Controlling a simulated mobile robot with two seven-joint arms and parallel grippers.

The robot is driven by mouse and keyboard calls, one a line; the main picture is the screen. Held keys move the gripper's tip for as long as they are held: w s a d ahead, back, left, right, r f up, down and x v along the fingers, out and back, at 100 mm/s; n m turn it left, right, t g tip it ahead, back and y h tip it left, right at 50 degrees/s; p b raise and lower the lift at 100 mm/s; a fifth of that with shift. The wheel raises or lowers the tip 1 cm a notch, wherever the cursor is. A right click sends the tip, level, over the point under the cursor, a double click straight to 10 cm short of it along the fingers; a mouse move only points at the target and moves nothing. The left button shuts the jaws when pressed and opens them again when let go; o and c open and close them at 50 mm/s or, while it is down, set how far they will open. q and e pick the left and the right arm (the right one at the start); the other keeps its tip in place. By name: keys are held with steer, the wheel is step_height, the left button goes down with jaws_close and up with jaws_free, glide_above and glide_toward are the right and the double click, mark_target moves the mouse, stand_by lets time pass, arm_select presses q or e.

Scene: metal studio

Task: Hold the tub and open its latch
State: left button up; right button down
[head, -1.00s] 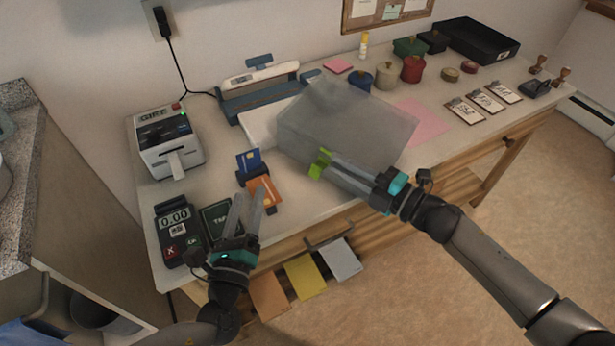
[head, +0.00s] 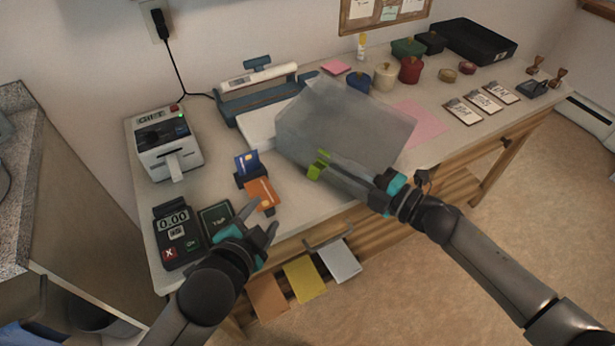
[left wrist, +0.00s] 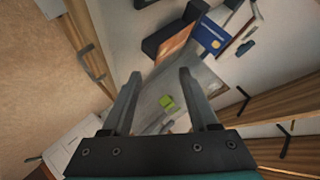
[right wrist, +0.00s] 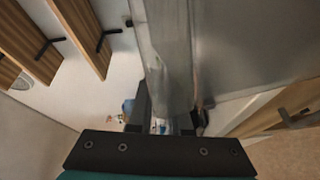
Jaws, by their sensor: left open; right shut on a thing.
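The tub (head: 350,120) is a grey, see-through box, tilted above the table's front edge. Its bright green latch (head: 315,171) is on the near side and also shows in the left wrist view (left wrist: 167,102). My right gripper (head: 343,172) is shut on the tub's near edge; in the right wrist view the tub's wall (right wrist: 250,45) runs up from between the fingers. My left gripper (head: 264,220) is open and empty, left of and below the latch, apart from it.
A card stand with a blue card (head: 246,161) and an orange card (head: 262,193) is close beyond my left gripper. A payment terminal (head: 174,235) stands to its left. Coloured folders (head: 304,278) hang below the table edge. Pots (head: 385,77) stand behind the tub.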

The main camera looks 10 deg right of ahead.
mark_target(313, 175)
arm_select(q)
step_height(313, 175, up, 6)
steer(key=s+d+n+h, duration=0.2)
steer(key=d+n+h, duration=0.1)
steer(key=n+h, duration=0.15)
steer(key=shift+y, duration=0.25)
steer(key=shift+x, duration=5.75)
steer(key=shift+s+f, duration=0.1)
steer(key=shift+c, duration=0.2)
jaws_close()
